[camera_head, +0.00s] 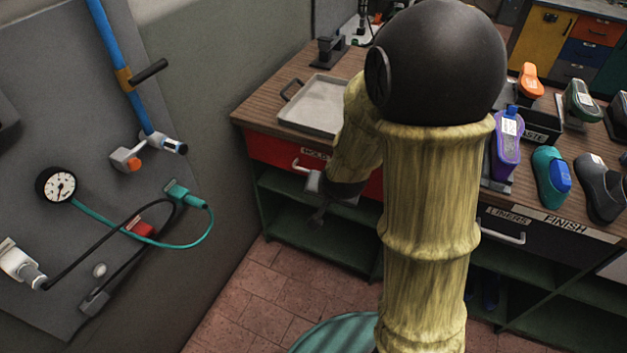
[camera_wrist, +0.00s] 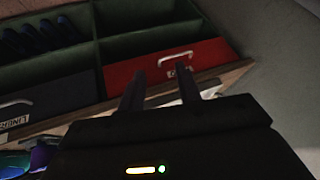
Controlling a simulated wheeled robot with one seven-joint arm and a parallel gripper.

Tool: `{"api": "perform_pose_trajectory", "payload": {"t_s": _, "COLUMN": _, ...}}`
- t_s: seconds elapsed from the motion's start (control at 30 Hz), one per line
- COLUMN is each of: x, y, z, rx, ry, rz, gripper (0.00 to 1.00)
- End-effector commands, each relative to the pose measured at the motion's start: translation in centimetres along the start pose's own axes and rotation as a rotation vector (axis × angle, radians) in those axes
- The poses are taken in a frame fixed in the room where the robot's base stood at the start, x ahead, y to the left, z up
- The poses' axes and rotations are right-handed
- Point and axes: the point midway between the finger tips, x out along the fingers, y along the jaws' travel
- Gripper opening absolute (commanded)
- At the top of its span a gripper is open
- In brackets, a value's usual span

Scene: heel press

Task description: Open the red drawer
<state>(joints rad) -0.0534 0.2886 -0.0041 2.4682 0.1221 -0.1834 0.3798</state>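The red drawer (camera_head: 268,152) is under the left end of the wooden workbench and looks shut. Its front has a pale bar handle (camera_head: 302,166) and a white label, partly hidden by my arm. In the wrist view the red drawer (camera_wrist: 122,73) appears upside down, with its handle (camera_wrist: 175,56) ahead of my fingertips, toward the right finger. My gripper (camera_head: 318,208) is in front of the drawer, near the handle. In the wrist view my gripper (camera_wrist: 160,82) has its two fingers apart with nothing held between them. I cannot tell whether a finger touches the handle.
A metal tray (camera_head: 315,105) sits on the bench above the drawer. A dark drawer (camera_head: 530,240) is to the right, with several shoes on the bench above it. Green open shelves (camera_head: 300,225) lie below. A grey panel with a gauge (camera_head: 56,185) and hoses stands at left.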

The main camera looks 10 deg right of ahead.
Motion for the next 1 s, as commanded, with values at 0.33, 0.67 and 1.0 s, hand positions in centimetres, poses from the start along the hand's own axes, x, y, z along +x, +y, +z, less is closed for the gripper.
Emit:
{"api": "perform_pose_trajectory", "payload": {"t_s": 0.33, "x": 14.3, "y": -1.5, "z": -2.0, "rx": 0.477, "ry": 0.353, "rz": -0.165, "gripper": 0.34}}
{"api": "perform_pose_trajectory", "payload": {"t_s": 0.67, "x": 23.4, "y": -0.7, "z": -0.9, "rx": 0.823, "ry": 0.666, "rz": -0.444, "gripper": 0.34}}
{"api": "perform_pose_trajectory", "payload": {"t_s": 1.0, "x": 27.8, "y": 0.7, "z": 3.6, "rx": 0.992, "ry": 0.866, "rz": -0.822, "gripper": 0.34}}
